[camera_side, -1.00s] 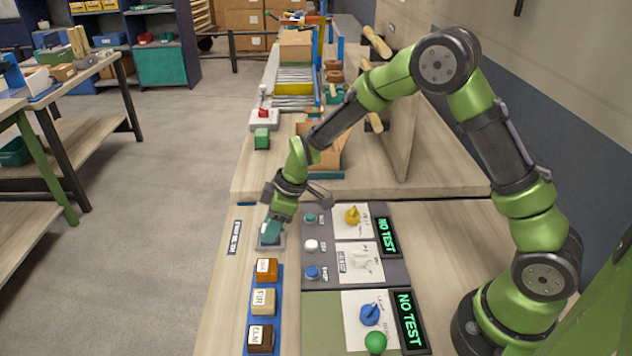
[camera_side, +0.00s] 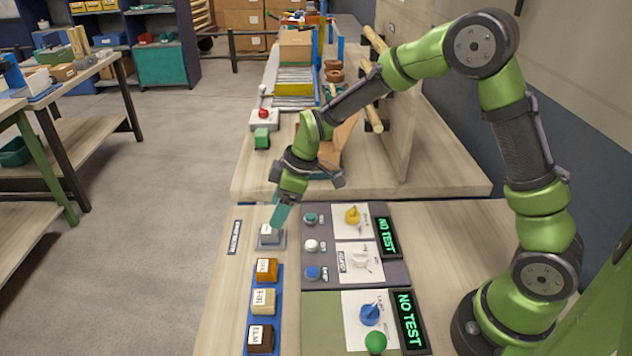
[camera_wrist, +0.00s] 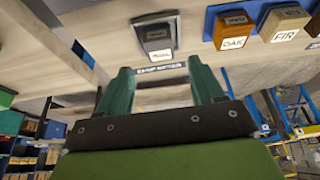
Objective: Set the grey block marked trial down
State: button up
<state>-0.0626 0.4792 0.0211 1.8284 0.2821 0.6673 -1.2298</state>
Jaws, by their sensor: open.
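The grey block (camera_side: 269,233) sits on a small grey pad on the bench, at the far end of the row of wooden blocks. In the wrist view the grey block (camera_wrist: 158,36) shows with a white label, too small to read surely. My gripper (camera_side: 280,222) is above the block in the side view, its teal fingers tilted down. In the wrist view my gripper (camera_wrist: 163,88) has its two fingers spread with nothing between them, and the block lies beyond the tips.
A blue tray (camera_side: 250,310) holds blocks: orange-brown (camera_side: 266,270), pale (camera_side: 263,301) and dark (camera_side: 260,338). To its right is a panel with buttons, knobs and displays (camera_side: 388,237) reading NO TEST.

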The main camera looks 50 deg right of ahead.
jog(key=s+d+r+m+t, duration=0.25)
jog(key=s+r+m, duration=0.25)
jog(key=s+r, duration=0.7)
jog(key=s+d+r+m, duration=0.1)
jog(key=s+r+m, duration=0.1)
jog(key=s+m, duration=0.2)
jog(key=s+d+r+m+t+h, duration=0.1)
jog(key=s+d+r+m, duration=0.1)
jog(key=s+m, duration=0.2)
jog(key=s, duration=0.3)
jog(key=shift+s+r, duration=0.2)
jog(key=shift+r, duration=0.2)
jog(key=shift+t, duration=0.25)
jog(key=shift+c, duration=0.4)
